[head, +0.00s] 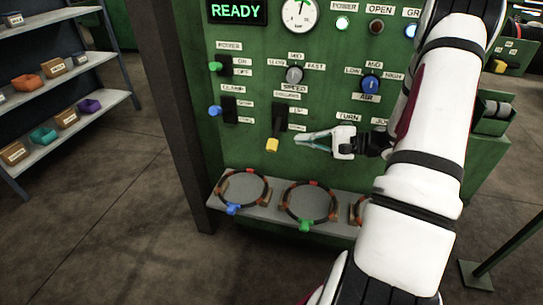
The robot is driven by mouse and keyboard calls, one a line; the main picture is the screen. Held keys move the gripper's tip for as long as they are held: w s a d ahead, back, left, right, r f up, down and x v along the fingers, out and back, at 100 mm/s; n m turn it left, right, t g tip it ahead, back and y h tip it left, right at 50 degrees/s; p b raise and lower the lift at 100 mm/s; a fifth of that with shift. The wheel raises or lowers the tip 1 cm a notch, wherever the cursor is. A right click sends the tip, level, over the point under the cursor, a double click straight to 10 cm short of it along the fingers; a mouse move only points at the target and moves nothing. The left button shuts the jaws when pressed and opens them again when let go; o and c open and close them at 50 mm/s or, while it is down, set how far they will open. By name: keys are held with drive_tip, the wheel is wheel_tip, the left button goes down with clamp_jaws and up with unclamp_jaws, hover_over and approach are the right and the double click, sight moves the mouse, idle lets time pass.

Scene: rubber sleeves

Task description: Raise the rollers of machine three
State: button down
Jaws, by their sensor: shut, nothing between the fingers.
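A green machine panel (255,165) faces me; no machine number is readable on it. A lever with a yellow knob (272,146) sits in a black slot (279,113) under a small label that seems to read "rollers". The knob is at the low end of the slot. My gripper (299,141) is in front of the panel, just right of the knob, pointing left. Its fingers are shut and empty. They look apart from the knob, though the depth gap is hard to judge.
Switches with green (215,67) and blue (214,111) tips are left of the lever. A grey dial (294,75) and blue dial (371,84) are above. A ledge (262,212) with rings juts out below. A lit "READY" display (237,11) is on top.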

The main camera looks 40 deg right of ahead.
sight(275, 134)
drive_tip(key=shift+m+t+h, duration=0.8)
drive_tip(key=shift+m+t, duration=0.1)
drive_tip(key=d+f, duration=0.2)
drive_tip(key=f, duration=0.1)
drive_tip(key=s+f+b, duration=0.1)
drive_tip(key=shift+d+f, duration=0.35)
drive_tip(key=shift+d, duration=0.05)
drive_tip(key=r+b+x, duration=0.1)
drive_tip(key=b+x, duration=0.1)
drive_tip(key=x, duration=0.8)
drive_tip(key=shift+f, duration=0.5)
